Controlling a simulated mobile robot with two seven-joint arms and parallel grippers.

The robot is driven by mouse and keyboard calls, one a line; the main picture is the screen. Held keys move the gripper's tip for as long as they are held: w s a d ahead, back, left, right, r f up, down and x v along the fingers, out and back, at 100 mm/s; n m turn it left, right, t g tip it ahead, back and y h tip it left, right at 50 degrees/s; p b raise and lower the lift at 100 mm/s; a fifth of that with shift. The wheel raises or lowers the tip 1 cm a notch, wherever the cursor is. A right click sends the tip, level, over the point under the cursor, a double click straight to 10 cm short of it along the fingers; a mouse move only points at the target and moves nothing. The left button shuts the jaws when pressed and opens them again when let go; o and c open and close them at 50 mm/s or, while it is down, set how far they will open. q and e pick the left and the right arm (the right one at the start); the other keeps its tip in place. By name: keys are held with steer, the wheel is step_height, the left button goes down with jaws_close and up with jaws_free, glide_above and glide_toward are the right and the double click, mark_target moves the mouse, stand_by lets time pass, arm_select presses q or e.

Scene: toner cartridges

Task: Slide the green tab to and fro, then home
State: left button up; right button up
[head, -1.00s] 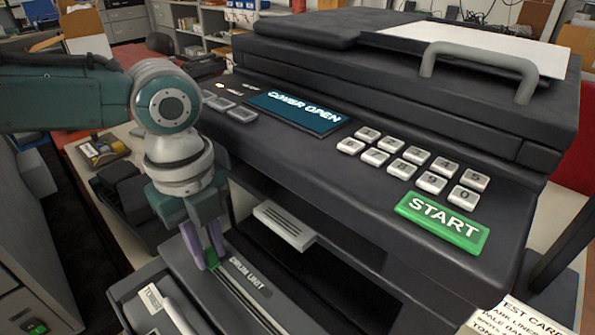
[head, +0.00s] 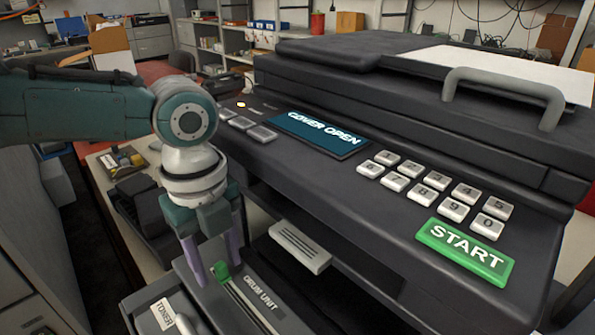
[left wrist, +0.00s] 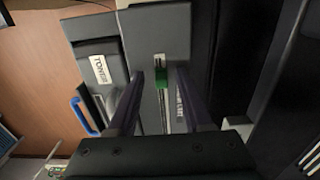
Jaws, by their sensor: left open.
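The green tab (head: 222,272) sits in a pale slot on the dark drum unit (head: 262,299), near the slot's far end. The tab also shows in the left wrist view (left wrist: 161,76), close to one end of the slot. My left gripper (head: 216,274) is open, with its purple fingers on either side of the tab. In the left wrist view the fingers (left wrist: 160,80) stand apart, with a gap between them and the tab. My right gripper is not in view.
The copier's panel reads COVER OPEN (head: 318,132) and has a green START button (head: 466,252). A toner cartridge (head: 165,314) lies beside the drum unit. A light grey ledge (head: 300,248) juts out to the right of my fingers.

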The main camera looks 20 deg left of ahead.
mark_target(219, 265)
arm_select(q)
step_height(219, 265, up, 10)
steer(key=p, duration=0.1)
stand_by(0.4)
steer(key=shift+c, duration=0.2)
steer(key=n+b, duration=0.3)
steer(key=f+n+b, duration=0.1)
steer(key=n+b, duration=0.1)
steer(key=shift+w+d, duration=0.3)
steer(key=shift+d, duration=0.05)
steer(key=f+n+b, duration=0.3)
steer(key=n, duration=0.1)
steer(key=f+n+b, duration=0.3)
steer(key=n, duration=0.1)
steer(key=f+n+b, duration=0.3)
steer(key=n, duration=0.1)
steer(key=shift+s+a+n, duration=0.15)
steer(key=shift+s+n, duration=0.2)
steer(key=shift+n, duration=0.05)
